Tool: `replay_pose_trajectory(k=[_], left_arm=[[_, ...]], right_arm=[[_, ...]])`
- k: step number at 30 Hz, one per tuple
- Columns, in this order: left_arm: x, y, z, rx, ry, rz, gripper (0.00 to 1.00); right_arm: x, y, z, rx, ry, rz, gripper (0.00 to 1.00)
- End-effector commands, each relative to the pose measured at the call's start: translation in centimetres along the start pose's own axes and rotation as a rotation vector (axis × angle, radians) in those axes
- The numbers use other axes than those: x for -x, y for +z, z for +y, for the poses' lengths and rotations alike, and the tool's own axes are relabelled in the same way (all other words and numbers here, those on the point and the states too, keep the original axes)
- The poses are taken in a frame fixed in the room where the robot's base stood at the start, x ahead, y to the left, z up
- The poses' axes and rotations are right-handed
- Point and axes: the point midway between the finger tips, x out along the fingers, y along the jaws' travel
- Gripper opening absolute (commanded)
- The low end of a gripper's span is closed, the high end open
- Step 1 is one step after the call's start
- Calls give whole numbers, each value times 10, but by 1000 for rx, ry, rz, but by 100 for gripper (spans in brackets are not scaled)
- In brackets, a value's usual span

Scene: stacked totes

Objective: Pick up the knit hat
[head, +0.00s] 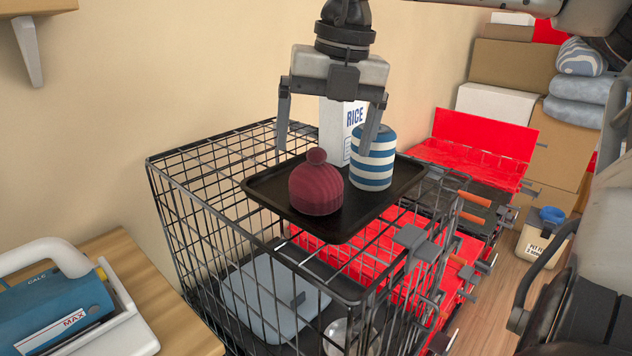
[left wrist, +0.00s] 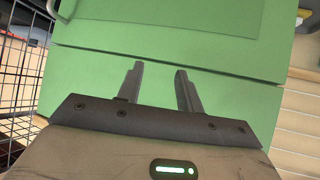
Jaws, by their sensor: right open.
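The knit hat (head: 316,184) is dark red with a round pompom on top. It sits near the front of a black tray (head: 333,236) on top of a wire crate in the head view. My right gripper (head: 327,148) points down above the tray, its fingers spread wide. It is above and slightly behind the hat, and nothing is between its fingertips in its grasp. My left gripper (left wrist: 160,85) shows in the left wrist view with its two fingers apart and empty, in front of a green cabinet (left wrist: 230,90).
A blue-and-white striped jar (head: 372,160) and a white rice box (head: 338,130) stand close to the hat on the tray. The wire crate (head: 190,190) is below. Red totes (head: 470,150) and stacked boxes are at the right. A wooden table (head: 150,290) is at the lower left.

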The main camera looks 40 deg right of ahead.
Motion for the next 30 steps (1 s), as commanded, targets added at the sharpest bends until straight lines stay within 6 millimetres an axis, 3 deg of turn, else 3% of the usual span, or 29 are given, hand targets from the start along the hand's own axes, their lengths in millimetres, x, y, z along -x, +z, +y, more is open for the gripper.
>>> replay_pose_trajectory(k=[12,20,25,30], left_arm=[[1,-4,-1,-2,-4,-2,36],[0,-4,-1,1,-5,2,36],[1,-5,-1,1,-6,3,36],[1,-6,-1,1,-6,4,36]], right_arm=[[-49,-2,2,-1,0,1,93],[-52,-2,2,-2,0,-2,93],[-52,-2,2,-2,0,-2,46],[-51,-2,2,-1,1,-2,43]])
